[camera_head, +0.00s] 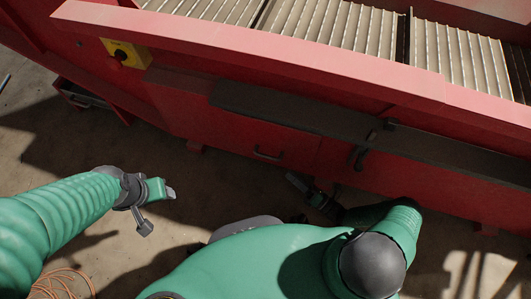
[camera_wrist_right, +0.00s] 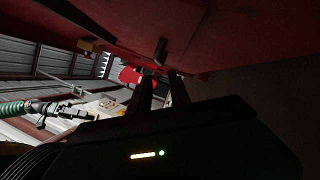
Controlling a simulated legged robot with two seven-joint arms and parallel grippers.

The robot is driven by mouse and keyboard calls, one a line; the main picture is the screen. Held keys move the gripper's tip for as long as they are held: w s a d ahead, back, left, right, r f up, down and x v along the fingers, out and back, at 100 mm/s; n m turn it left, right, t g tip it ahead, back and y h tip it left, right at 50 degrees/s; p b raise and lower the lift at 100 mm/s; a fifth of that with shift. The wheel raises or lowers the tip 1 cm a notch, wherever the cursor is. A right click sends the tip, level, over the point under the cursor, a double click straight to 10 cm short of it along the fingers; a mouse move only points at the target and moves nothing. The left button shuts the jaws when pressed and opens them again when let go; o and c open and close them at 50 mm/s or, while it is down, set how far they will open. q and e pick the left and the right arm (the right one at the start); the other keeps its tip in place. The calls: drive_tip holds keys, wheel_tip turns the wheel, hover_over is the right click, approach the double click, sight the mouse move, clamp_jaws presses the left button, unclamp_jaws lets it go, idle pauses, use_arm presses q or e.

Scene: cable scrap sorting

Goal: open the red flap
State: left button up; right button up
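The red flap (camera_head: 225,133) is a panel low on the red machine's side, with a dark bar handle (camera_head: 268,154). It looks closed, flush with the side. My right gripper (camera_head: 300,186) is just below and right of that handle, apart from it in the head view. In the right wrist view its two dark fingers (camera_wrist_right: 161,78) are spread with nothing between them. A dark handle (camera_wrist_right: 160,50) on the red surface shows just beyond their tips. My left gripper (camera_head: 158,209) is open and empty at the left, away from the machine.
A dark ledge (camera_head: 290,113) runs above the flap, with black latch-like fittings (camera_head: 361,156) to the right. A yellow switch box (camera_head: 125,54) and a slatted conveyor (camera_head: 310,22) are higher up. Orange cable (camera_head: 62,283) lies on the floor at lower left. The floor between my arms is mostly clear.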

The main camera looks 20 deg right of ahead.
drive_tip(key=b+x, duration=0.1)
drive_tip(key=x, duration=0.5)
drive_tip(key=b+x, duration=0.1)
drive_tip(key=x, duration=0.5)
drive_tip(key=shift+f+b, duration=0.25)
drive_tip(key=shift+b, duration=0.1)
drive_tip(key=shift+w+a+r, duration=0.2)
drive_tip(key=shift+w+a, duration=0.1)
clamp_jaws()
drive_tip(key=shift+d+f, duration=0.1)
